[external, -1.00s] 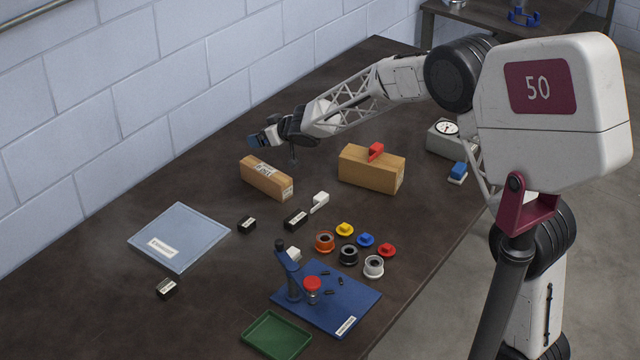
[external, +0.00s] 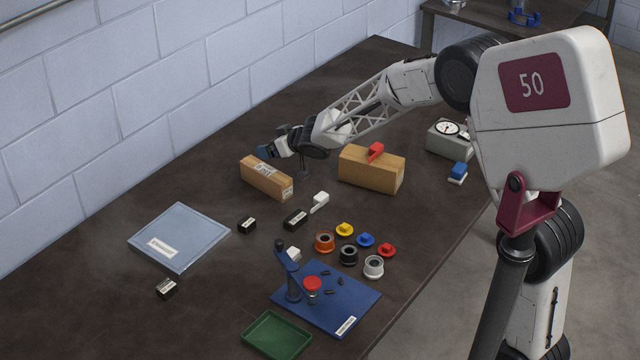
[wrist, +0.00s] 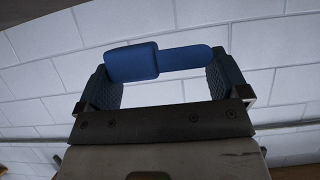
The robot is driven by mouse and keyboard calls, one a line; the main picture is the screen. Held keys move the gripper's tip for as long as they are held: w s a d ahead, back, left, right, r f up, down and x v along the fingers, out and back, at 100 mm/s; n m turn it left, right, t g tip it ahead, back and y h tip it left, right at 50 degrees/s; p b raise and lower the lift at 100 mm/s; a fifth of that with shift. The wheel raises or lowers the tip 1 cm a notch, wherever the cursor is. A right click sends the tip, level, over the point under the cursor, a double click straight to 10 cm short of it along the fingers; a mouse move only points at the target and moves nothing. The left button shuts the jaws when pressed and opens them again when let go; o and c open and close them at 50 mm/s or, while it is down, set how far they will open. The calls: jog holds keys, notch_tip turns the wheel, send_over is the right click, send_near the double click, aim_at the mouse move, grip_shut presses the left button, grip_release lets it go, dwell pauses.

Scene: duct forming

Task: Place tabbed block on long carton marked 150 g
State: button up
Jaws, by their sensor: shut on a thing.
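In the wrist view, my gripper (wrist: 165,82) is shut on a blue tabbed block (wrist: 132,62), a thick body with a narrower tab, held crosswise between the fingers. In the external view, my gripper (external: 268,152) is above and behind the left long carton (external: 262,179), apart from it as far as I can tell. This tan carton lies flat and has white labels, too small to read. A second, bulkier carton (external: 368,174) is to its right, with a red tabbed block (external: 376,150) on top.
A white tabbed piece (external: 320,202) and a black block (external: 295,219) are in front of the cartons. A scale (external: 448,138) is at right. A blue board (external: 345,300), pale panel (external: 190,225) and green tray (external: 272,338) are nearer. Table between panel and left carton is mostly clear.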

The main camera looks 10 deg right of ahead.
jog(key=s+d+f, duration=0.3)
jog(key=s+d, duration=0.3)
jog(key=s, duration=0.3)
jog(key=shift+s+f, duration=0.2)
jog(key=shift+s, duration=0.15)
send_over(266, 170)
jog(key=shift+f, duration=0.75)
jog(key=shift+f, duration=1.75)
jog(key=shift+f, duration=0.1)
jog(key=o, duration=0.7)
jog(key=shift+c, duration=0.2)
